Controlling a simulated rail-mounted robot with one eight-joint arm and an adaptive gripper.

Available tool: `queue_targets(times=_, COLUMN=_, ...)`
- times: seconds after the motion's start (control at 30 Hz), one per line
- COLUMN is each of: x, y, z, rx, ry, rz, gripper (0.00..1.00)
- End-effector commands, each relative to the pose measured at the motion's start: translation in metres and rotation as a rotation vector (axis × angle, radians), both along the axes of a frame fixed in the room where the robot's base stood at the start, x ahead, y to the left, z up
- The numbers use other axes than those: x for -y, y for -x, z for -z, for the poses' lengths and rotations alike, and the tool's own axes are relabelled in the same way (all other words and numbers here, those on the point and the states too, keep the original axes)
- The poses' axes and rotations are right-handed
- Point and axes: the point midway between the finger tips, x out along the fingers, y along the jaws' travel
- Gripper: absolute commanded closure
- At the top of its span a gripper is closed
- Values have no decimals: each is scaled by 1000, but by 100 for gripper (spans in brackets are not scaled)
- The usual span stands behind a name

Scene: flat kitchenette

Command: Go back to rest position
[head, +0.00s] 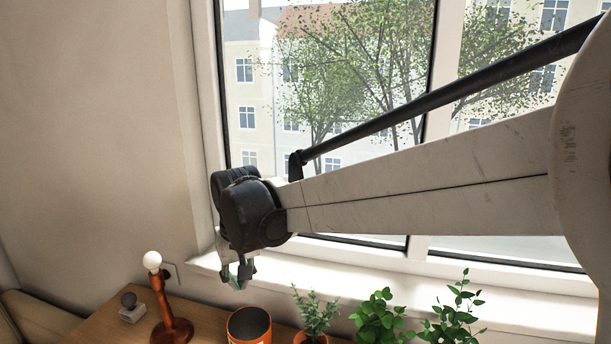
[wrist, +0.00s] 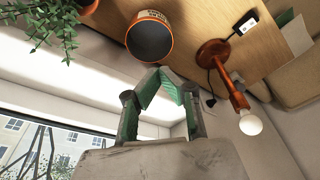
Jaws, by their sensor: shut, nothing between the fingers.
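My gripper (head: 239,276) hangs at the end of my outstretched arm, in front of the window and above the wooden counter. In the wrist view its green-grey fingers (wrist: 160,77) come together at the tips, with nothing visible between them. An orange pot with a dark inside (head: 249,325) stands on the counter below the gripper, and it also shows in the wrist view (wrist: 149,38). The gripper is apart from the pot and the other things on the counter.
A wooden lamp with a bare bulb (head: 164,298) stands left of the pot. A small grey object with a dark ball (head: 131,307) is beside it. Several green plants (head: 378,318) line the counter to the right. The window sill (head: 340,267) runs behind.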

Motion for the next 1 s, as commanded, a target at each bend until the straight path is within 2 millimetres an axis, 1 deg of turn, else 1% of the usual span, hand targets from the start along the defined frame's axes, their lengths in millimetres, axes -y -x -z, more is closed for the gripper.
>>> queue_targets(times=0.03, x=22, y=3, z=-6, rx=14, ry=-8, rz=24, gripper=100)
queue_targets(times=0.1, x=46, y=8, z=-15, rx=33, ry=-18, rz=51, gripper=100)
queue_targets(times=0.27, x=101, y=23, z=-29, rx=77, ry=-38, rz=112, gripper=100)
queue_targets(times=0.3, x=114, y=28, z=-32, rx=89, ry=-43, rz=128, gripper=100)
queue_targets(times=0.5, x=175, y=56, z=-39, rx=149, ry=-63, rz=205, gripper=100)
queue_targets(times=0.7, x=230, y=90, z=-38, rx=211, ry=-78, rz=281, gripper=100)
queue_targets(times=0.77, x=245, y=101, z=-36, rx=230, ry=-81, rz=304, gripper=100)
queue_targets(times=0.8, x=255, y=108, z=-34, rx=242, ry=-82, rz=320, gripper=100)
queue_targets(times=1.0, x=298, y=147, z=-20, rx=307, ry=-88, rz=396, gripper=100)
